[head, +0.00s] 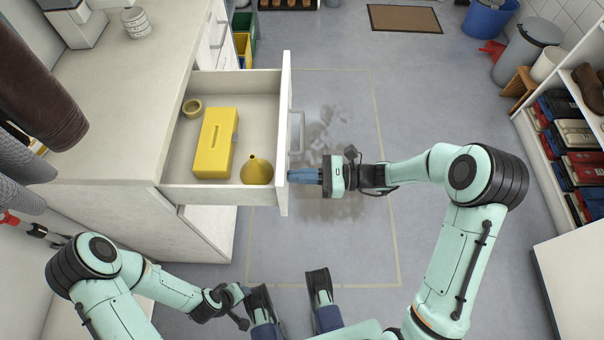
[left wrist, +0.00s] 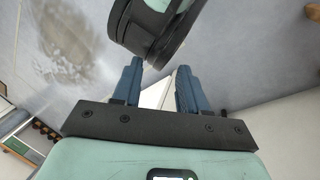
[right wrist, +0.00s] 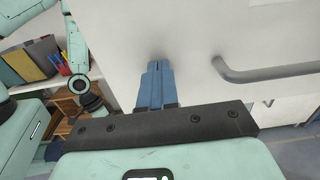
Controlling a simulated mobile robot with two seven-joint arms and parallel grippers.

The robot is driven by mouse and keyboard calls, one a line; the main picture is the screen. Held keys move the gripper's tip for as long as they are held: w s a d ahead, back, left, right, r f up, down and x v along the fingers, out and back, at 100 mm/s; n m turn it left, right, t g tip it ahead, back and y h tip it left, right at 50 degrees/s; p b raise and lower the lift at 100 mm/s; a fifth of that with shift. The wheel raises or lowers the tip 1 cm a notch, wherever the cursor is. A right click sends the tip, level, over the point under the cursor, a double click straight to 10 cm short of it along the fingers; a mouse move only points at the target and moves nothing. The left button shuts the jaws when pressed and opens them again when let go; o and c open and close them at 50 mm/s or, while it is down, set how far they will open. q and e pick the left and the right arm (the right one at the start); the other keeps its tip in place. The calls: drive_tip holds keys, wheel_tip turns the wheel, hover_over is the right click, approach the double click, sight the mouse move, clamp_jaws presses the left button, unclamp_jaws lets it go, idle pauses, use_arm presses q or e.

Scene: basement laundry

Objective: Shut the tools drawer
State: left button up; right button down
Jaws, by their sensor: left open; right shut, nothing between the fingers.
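The tools drawer (head: 285,115) stands pulled out from the white cabinet in the head view. Inside lie a yellow box (head: 215,143), a yellow funnel (head: 257,170) and a small round yellowish item (head: 192,108). Its grey bar handle (head: 299,132) also shows in the right wrist view (right wrist: 265,73). My right gripper (head: 292,176) is shut and empty, its fingertips at the drawer's front panel (right wrist: 195,50), nearer me than the handle. I cannot tell whether they touch. My left gripper (left wrist: 160,70) is open and empty, low and away from the drawer.
The white counter (head: 130,90) is above the drawer on the left. A shelf with folded items (head: 575,150) and a grey bin (head: 525,50) stand at the right. A brown mat (head: 404,18) lies at the back. The floor before the drawer is clear, with a dark stain (head: 335,125).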

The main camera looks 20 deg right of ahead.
drive_tip(key=x, duration=1.3)
drive_tip(key=shift+a+f, duration=0.1)
drive_tip(key=shift+a, duration=0.1)
drive_tip(key=b, duration=0.2)
hover_over(191, 174)
drive_tip(key=s+d, duration=0.2)
drive_tip(key=s, duration=0.2)
drive_tip(key=shift+s+a, duration=0.15)
drive_tip(key=shift+a, duration=0.5)
use_arm(q)
drive_tip(key=w+f, duration=0.1)
drive_tip(key=w+a+f+t, duration=0.1)
drive_tip(key=shift+w+a, duration=0.1)
drive_tip(key=shift+w, duration=0.2)
use_arm(e)
drive_tip(key=shift+a+r, duration=0.1)
drive_tip(key=shift+r, duration=0.15)
